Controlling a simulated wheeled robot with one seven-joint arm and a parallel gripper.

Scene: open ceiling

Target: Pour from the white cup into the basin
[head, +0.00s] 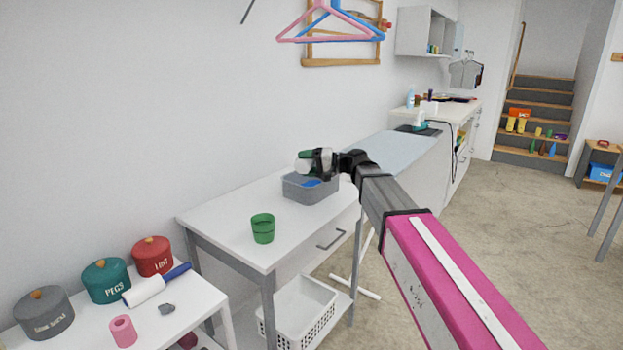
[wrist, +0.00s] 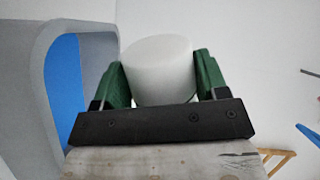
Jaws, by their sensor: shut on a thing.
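My gripper (head: 312,163) is at the end of my outstretched arm, above the grey basin (head: 311,193) on the white table. Its green fingers are shut on the white cup (wrist: 158,70), one on each side in the wrist view. In the head view the cup is small and partly hidden by the fingers. The wrist view is rolled, with the basin (wrist: 95,50) on its left side, so the cup appears tipped well over. The basin has blue inside it. I cannot see into the cup or any stream from it.
A green cup (head: 262,228) stands on the white table (head: 221,220), in front of the basin. A lower table at the left holds lidded pots (head: 106,280), a lint roller (head: 150,287) and a pink roll (head: 123,331). A white basket (head: 305,318) sits below. Hangers (head: 330,24) hang above.

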